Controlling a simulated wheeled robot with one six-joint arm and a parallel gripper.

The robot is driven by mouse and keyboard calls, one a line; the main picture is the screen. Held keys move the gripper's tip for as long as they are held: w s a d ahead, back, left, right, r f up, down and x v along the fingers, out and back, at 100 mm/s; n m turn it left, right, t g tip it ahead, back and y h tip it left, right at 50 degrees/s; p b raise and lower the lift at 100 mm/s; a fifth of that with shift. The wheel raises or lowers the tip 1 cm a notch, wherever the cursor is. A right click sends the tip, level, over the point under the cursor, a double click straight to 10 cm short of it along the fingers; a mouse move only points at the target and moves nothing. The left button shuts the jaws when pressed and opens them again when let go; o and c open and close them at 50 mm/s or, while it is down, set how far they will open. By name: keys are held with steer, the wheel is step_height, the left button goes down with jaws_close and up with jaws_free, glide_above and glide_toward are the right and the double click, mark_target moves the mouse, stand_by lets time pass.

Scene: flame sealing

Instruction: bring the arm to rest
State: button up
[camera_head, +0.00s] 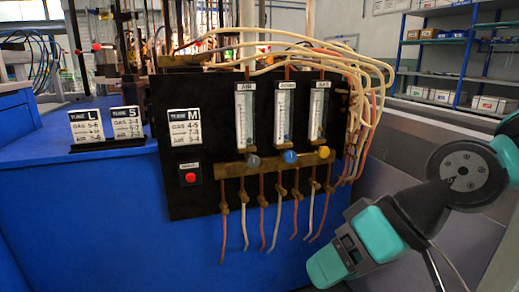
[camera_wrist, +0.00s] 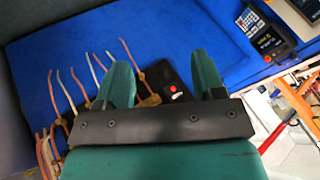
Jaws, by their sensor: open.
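My gripper (camera_wrist: 160,64) shows in the wrist view with two green fingers spread wide and nothing between them. In the head view my teal and black arm is at the lower right, in front of the blue bench and right of the gas panel (camera_head: 205,190); the fingers cannot be made out there. The black panel carries three flow meters, with grey, blue and yellow knobs below them. In the wrist view its red button (camera_wrist: 175,96) shows between the fingers, beyond them. The gripper looks apart from the panel.
Copper and white tubes (camera_head: 262,228) hang below the panel, and hoses (camera_head: 375,85) loop off its right edge. Label cards (camera_head: 87,126) stand on the blue bench (camera_head: 90,215) at left. Blue shelves (camera_head: 462,50) stand at the back right. Floor near the arm is partly hidden.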

steer(key=s+d+r+n+g+h+p, duration=0.1)
steer(key=s+d+g+h, duration=0.1)
steer(key=s+d+h, duration=0.4)
step_height(320, 180, up, 32)
steer(key=a+y+p, duration=0.1)
steer(key=y+p, duration=0.1)
steer(key=p, duration=3)
steer(key=shift+s+a, duration=0.15)
steer(key=shift+s, duration=0.2)
